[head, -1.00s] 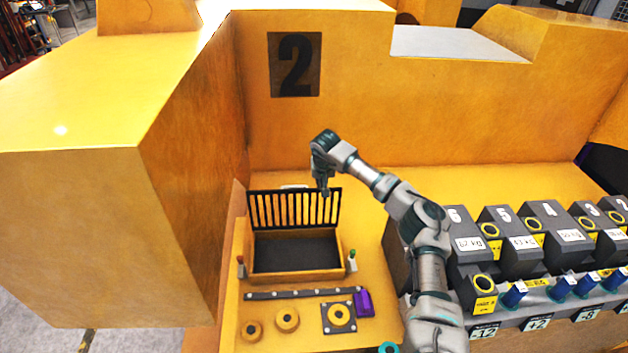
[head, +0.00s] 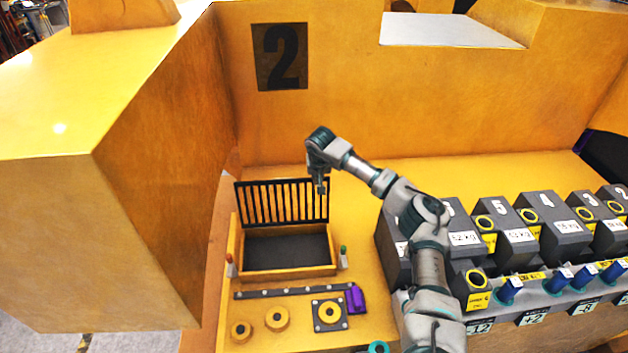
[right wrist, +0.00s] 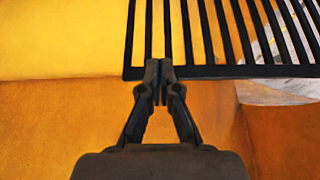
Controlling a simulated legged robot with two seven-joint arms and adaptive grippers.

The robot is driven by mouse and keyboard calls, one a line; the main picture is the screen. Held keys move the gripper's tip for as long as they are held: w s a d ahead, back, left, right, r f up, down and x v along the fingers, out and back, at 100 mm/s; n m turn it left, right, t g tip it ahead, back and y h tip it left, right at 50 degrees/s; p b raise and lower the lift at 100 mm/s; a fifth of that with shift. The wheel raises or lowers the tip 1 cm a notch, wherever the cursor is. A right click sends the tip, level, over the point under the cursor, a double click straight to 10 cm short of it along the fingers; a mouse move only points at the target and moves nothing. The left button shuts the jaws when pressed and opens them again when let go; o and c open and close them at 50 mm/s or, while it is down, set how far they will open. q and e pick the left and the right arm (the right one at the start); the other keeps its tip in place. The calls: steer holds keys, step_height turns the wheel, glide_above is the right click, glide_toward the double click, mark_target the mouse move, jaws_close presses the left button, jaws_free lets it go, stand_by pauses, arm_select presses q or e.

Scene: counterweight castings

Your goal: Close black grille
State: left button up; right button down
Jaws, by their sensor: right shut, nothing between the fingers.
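The black grille (head: 283,203) stands raised at the back edge of a yellow box (head: 290,272) with a dark floor, in the head view. The box is open at the top. My right gripper (head: 321,190) is shut and empty, pointing down at the right end of the grille. In the right wrist view the shut fingertips (right wrist: 160,68) overlap the edge of the grille (right wrist: 225,40); I cannot tell whether they touch it. My left gripper is not in view.
A dark bar (head: 293,291), round yellow pieces (head: 277,318) and a purple block (head: 356,298) lie in front of the box. Numbered dark castings (head: 545,215) stand to the right. A tall yellow wall (head: 400,110) rises behind.

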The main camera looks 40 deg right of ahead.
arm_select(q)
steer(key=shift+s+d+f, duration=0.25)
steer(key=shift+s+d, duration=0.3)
arm_select(e)
steer(key=s+a+v, duration=0.1)
steer(key=v, duration=1.1)
steer(key=shift+a, duration=0.4)
stand_by(0.6)
